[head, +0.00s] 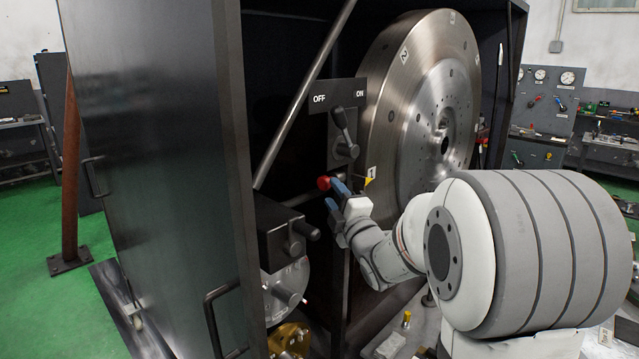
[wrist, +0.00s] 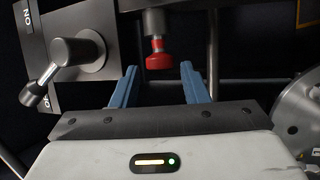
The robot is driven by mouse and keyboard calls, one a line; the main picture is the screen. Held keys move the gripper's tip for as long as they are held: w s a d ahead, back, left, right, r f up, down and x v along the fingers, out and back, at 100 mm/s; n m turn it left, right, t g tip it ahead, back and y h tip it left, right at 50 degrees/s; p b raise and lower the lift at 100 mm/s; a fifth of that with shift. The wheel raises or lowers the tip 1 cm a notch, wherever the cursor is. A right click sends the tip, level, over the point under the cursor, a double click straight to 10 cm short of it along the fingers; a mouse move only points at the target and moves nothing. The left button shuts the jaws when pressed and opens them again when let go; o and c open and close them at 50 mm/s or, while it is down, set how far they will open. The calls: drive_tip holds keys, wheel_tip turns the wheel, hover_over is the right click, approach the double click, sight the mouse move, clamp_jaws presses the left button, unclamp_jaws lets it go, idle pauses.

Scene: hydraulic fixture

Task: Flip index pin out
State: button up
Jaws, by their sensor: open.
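The index pin shows as a red knob (head: 323,183) below the OFF/ON panel, in front of the big metal wheel (head: 385,110). In the wrist view the red knob (wrist: 158,58) hangs on a grey metal stem (wrist: 154,22). My gripper (head: 335,195) is open, its blue fingers beside the knob in the head view. In the wrist view my gripper (wrist: 158,80) has one finger to each side of the knob, which lies between them near or just past the tips. Contact cannot be told. The pin's inner end is hidden.
A lever (head: 341,125) stands on the OFF/ON panel (head: 338,95); the lever (wrist: 65,62) is left of my fingers in the wrist view. A black block with a knob (head: 285,238) sits below left. A yellow pointer (head: 369,180) is close to the wheel's rim.

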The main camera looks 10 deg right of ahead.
sight(322, 179)
drive_tip(key=p+x, duration=0.1)
drive_tip(key=x, duration=0.6)
drive_tip(key=shift+w+r+p, duration=0.1)
drive_tip(key=shift+w+p, duration=0.1)
drive_tip(key=shift+p, duration=0.1)
clamp_jaws()
